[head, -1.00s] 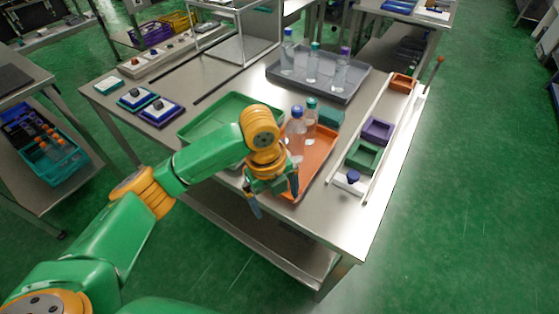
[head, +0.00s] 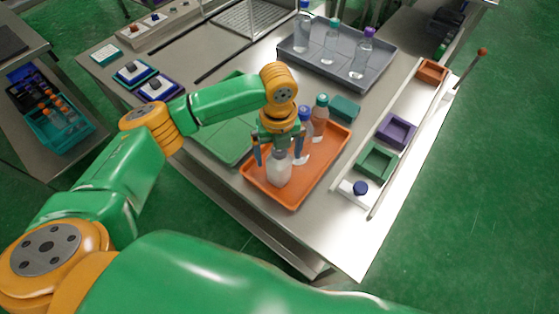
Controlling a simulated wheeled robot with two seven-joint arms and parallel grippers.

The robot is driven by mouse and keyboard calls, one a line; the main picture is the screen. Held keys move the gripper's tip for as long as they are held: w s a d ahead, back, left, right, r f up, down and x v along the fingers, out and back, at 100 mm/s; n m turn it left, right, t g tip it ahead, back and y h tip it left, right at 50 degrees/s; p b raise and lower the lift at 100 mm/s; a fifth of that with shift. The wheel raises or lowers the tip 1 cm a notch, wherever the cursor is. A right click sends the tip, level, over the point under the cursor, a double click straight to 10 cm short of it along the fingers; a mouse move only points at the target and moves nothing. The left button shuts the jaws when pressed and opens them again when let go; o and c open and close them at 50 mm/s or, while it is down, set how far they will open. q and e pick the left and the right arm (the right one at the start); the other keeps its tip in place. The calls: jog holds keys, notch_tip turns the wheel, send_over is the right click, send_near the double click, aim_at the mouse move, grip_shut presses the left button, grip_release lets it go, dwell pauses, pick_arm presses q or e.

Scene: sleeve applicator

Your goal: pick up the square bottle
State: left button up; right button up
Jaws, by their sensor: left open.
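A clear, pale bottle with a squarish body (head: 279,172), which looks like the square bottle, stands upright at the near end of the orange tray (head: 292,198). My left gripper (head: 279,156) points down over it, open, with one blue finger on each side of the bottle's upper part. The gripper hides the bottle's top, and I cannot tell whether the fingers touch it. A blue-capped bottle (head: 303,143) stands just behind to the right, close to the right finger. A teal-capped bottle (head: 319,122) stands farther back in the same tray. My right gripper is not in view.
A green tray (head: 228,143) lies left of the orange one, partly under my arm. A grey tray (head: 318,68) with capped bottles is at the back. A rail with small bins (head: 377,162) runs along the right. The near table corner (head: 345,245) is bare.

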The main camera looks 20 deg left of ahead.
pick_arm(q)
jog(key=shift+f, duration=0.6)
jog(key=shift+w+f, duration=0.2)
jog(key=shift+f, duration=0.1)
jog(key=c, duration=1.6)
